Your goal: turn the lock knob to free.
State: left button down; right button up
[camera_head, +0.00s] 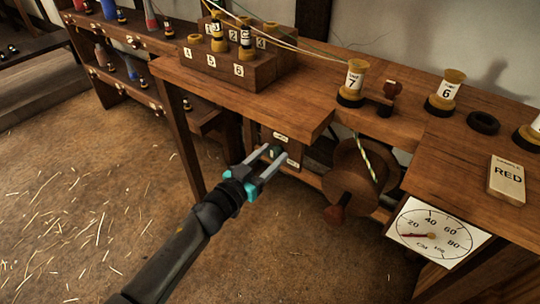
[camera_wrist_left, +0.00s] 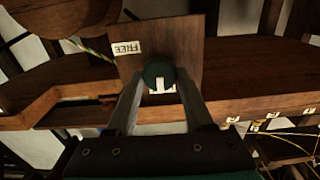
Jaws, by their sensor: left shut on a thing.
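The lock knob (camera_wrist_left: 157,72) is round and dark green with a white mark on its lower part in the left wrist view. It sits on a wooden plate (camera_wrist_left: 185,40) with a label FREE (camera_wrist_left: 126,47), which reads upside down there. In the head view the plate (camera_head: 268,136) is under the bench, with two pale labels too small to read. My left gripper (camera_head: 274,157) is shut on the knob, one finger on each side. Its fingers (camera_wrist_left: 158,88) hide part of the knob's sides. My right gripper is in neither view.
A wooden reel (camera_head: 352,178) with a green-yellow rope and a red-brown handle (camera_head: 337,213) is just right of the plate. A dial (camera_head: 440,233) hangs further right. The bench top (camera_head: 330,85) overhangs the plate. The floor (camera_head: 90,200) at left is open, with scattered straw.

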pick_arm(q)
jog(key=m, duration=0.2)
jog(key=shift+m, duration=0.4)
jog(key=m, duration=0.2)
jog(key=shift+m+p, duration=0.3)
jog(key=shift+p, duration=0.05)
jog(key=m, duration=0.4)
jog(key=shift+s+d+f+m, duration=0.1)
jog(key=shift+m, duration=0.2)
jog(key=m, duration=0.4)
jog(key=shift+f+m+b, duration=0.1)
jog(key=shift+m+b, duration=0.2)
jog(key=shift+b, duration=0.1)
jog(key=m, duration=0.3)
jog(key=shift+f+m+b, duration=0.1)
jog(key=shift+m+b, duration=0.2)
jog(key=shift+b, duration=0.1)
jog(key=shift+m, duration=1)
jog(key=shift+m+b, duration=0.4)
jog(key=shift+m, duration=0.4)
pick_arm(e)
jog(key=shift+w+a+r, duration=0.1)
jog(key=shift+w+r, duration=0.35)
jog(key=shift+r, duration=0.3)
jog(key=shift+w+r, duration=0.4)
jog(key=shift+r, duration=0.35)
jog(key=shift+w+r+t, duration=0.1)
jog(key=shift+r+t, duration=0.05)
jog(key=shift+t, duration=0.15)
